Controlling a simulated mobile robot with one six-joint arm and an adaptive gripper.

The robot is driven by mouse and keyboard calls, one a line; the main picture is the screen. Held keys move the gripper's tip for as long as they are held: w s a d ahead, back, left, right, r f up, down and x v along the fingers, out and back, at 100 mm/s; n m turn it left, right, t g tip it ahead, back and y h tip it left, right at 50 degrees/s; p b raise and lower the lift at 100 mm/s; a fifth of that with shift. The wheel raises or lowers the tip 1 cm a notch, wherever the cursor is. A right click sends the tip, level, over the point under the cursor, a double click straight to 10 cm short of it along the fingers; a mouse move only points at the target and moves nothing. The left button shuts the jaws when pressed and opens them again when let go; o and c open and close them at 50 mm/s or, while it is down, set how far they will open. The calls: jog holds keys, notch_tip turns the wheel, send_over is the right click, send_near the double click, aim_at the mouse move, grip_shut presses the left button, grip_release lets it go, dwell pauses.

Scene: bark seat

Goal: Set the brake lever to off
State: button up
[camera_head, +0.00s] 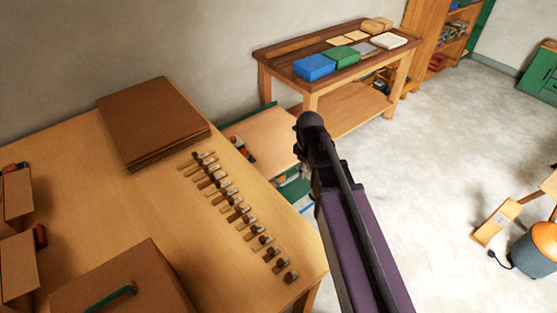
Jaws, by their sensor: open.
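I cannot make out for certain which thing is the brake lever. A green bar, like a handle or lever, (110,297) lies across the top of a brown box at the lower left; its setting cannot be read. My purple and black arm rises from the bottom edge to a dark joint right of the near table. No gripper fingers can be made out; my gripper is hidden or out of the picture.
The near wooden table (85,205) bears stacked brown sheets (150,118) and a row of small wooden-handled pieces (235,208). A lower bench (268,135) stands behind it. A workbench (350,110) holds blue and green boxes. Grey floor (450,130) is open at right, near an orange machine (538,248).

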jog(key=s+d+f+m+b, duration=0.1)
jog(key=s+d+m, duration=0.8)
jog(key=d+m, duration=0.2)
jog(key=shift+d, duration=0.75)
jog(key=shift+f, duration=0.1)
jog(key=shift+o, duration=0.6)
